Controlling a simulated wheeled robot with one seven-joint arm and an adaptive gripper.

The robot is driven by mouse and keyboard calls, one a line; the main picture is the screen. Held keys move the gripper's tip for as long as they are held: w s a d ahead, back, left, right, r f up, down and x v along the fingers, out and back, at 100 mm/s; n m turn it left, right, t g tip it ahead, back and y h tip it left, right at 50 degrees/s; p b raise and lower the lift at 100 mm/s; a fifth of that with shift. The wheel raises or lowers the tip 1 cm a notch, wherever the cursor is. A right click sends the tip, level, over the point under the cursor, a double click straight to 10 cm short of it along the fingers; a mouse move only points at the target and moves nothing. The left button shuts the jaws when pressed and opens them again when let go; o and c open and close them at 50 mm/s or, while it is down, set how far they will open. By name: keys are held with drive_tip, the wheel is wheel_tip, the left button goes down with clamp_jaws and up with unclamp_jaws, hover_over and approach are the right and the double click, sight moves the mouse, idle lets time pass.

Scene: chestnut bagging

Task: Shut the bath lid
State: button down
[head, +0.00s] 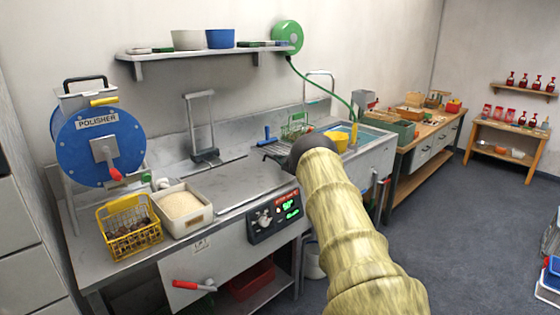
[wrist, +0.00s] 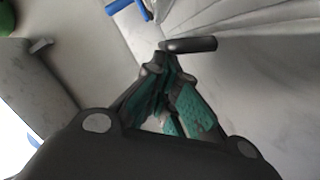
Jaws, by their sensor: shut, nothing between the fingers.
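The counter bath unit has a control panel (head: 275,216) with green digits at its front. A flat grey metal panel (head: 235,180), which looks like the bath lid, lies about level on top; I cannot tell if it is fully down. My arm in its pale yellow sleeve reaches over the right end of the unit, and its dark end hides what lies behind it. My gripper (wrist: 165,62), in the wrist view, is shut and empty, with teal finger pads. A dark rod (wrist: 190,45) is close by the fingertips; I cannot tell whether they touch.
A blue polisher (head: 98,145), a yellow basket (head: 130,228) and a white bin (head: 182,210) stand on the left. A grey upright frame (head: 201,120) stands at the back. A sink (head: 372,145) with a yellow bowl (head: 338,140) is on the right.

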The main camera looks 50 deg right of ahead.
drive_tip(key=shift+s+r+p, duration=0.2)
drive_tip(key=shift+p, duration=0.25)
drive_tip(key=a+r+p, duration=0.1)
drive_tip(key=r+p, duration=0.1)
drive_tip(key=r, duration=0.1)
drive_tip(key=shift+w+a, duration=0.2)
drive_tip(key=shift+a, duration=0.2)
drive_tip(key=b+v, duration=0.2)
drive_tip(key=v, duration=0.7)
drive_tip(key=shift+s, duration=0.4)
drive_tip(key=shift+r, duration=0.15)
drive_tip(key=shift+s+a, duration=0.1)
